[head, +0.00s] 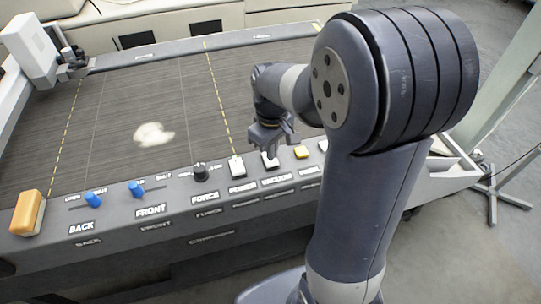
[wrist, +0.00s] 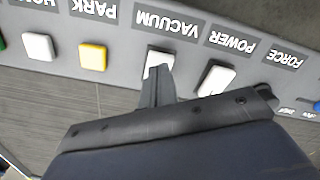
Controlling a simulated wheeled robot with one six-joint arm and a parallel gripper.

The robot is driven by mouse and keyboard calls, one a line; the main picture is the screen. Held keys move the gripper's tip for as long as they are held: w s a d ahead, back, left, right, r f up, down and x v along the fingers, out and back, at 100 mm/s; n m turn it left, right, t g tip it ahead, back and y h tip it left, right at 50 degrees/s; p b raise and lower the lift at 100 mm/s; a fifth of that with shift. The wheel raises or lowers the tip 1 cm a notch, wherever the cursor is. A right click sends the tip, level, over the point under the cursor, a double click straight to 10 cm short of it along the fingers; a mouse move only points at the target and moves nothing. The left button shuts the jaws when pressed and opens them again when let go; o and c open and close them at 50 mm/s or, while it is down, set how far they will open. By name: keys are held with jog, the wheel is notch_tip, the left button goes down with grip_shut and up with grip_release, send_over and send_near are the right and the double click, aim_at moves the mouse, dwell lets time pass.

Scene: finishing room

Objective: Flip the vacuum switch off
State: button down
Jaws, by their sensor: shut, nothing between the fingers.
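The vacuum switch (head: 269,162) is a white rocker on the sloped front panel, above its VACUUM label (head: 277,180). In the wrist view the switch (wrist: 158,58) shows beside the upside-down VACUUM lettering, partly hidden by my fingers. My gripper (head: 270,150) is shut and empty, its fingertips right at the switch. In the wrist view the closed fingertips (wrist: 157,72) overlap the switch's lower part. I cannot tell whether they touch it, nor which way the rocker is tipped.
The white power switch (head: 237,167) and the yellow park button (head: 301,152) sit close on either side. A black force knob (head: 200,172), blue levers (head: 136,189) and an orange block (head: 27,213) are farther left. A pale patch (head: 153,134) lies on the dark bed.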

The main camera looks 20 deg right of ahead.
jog(key=shift+f+b, duration=0.7)
jog(key=shift+f, duration=0.3)
dwell(0.3)
notch_tip(320, 180, up, 7)
jog(key=p, duration=0.6)
jog(key=shift+r, duration=0.1)
jog(key=shift+f, duration=0.2)
notch_tip(320, 180, down, 7)
jog(key=b, duration=0.6)
jog(key=shift+r, duration=0.15)
dwell(0.3)
